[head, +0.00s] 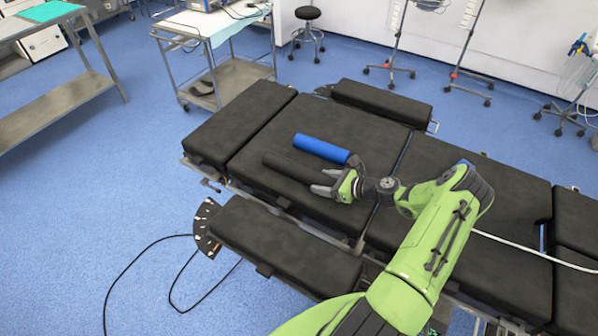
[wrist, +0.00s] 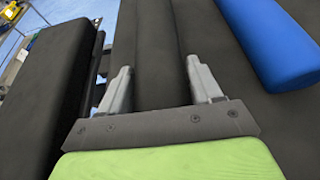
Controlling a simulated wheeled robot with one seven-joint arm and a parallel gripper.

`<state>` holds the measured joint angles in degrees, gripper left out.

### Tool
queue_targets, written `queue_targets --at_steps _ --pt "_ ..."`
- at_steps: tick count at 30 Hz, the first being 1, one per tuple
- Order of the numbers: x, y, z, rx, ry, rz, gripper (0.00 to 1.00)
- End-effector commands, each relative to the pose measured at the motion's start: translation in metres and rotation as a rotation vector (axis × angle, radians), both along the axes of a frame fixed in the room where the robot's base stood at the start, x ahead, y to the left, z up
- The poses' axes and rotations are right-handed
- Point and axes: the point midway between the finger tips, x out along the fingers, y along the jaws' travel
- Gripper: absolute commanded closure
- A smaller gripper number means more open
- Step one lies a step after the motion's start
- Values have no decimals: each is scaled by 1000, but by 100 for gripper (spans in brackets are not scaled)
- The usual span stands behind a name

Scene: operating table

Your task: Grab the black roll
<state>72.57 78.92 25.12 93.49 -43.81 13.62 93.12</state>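The black roll (head: 290,167) lies on the black padded top of the operating table (head: 270,133), below and parallel to a blue roll in the head view. My gripper (head: 321,181) is at the roll's right end. In the wrist view, the black roll (wrist: 158,45) runs lengthwise away from me between the two grey fingers of my gripper (wrist: 160,75). The fingers are apart, one on each side of the roll, with narrow gaps at the tips. The roll's near end is hidden behind the gripper's palm plate.
The blue roll (head: 321,149) lies close beside the black one; it also shows at the right of the wrist view (wrist: 268,45). A separate long side pad (head: 285,245) lies along the table's near side. A metal trolley (head: 215,50) stands behind the table.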

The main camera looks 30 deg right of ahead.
Motion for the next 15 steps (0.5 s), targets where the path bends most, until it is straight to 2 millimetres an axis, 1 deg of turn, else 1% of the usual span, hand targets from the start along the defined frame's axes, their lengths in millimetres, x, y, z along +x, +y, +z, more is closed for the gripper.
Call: queue_targets --at_steps 1,3,5,11,13,15 --pt "0 0 0 0 0 0 54" --pt "0 0 0 0 0 0 64" --pt "0 0 0 0 0 0 73" --pt "0 0 2 0 -2 0 73" --pt "0 -1 9 -2 -3 0 73" --pt "0 0 23 -1 -3 1 73"
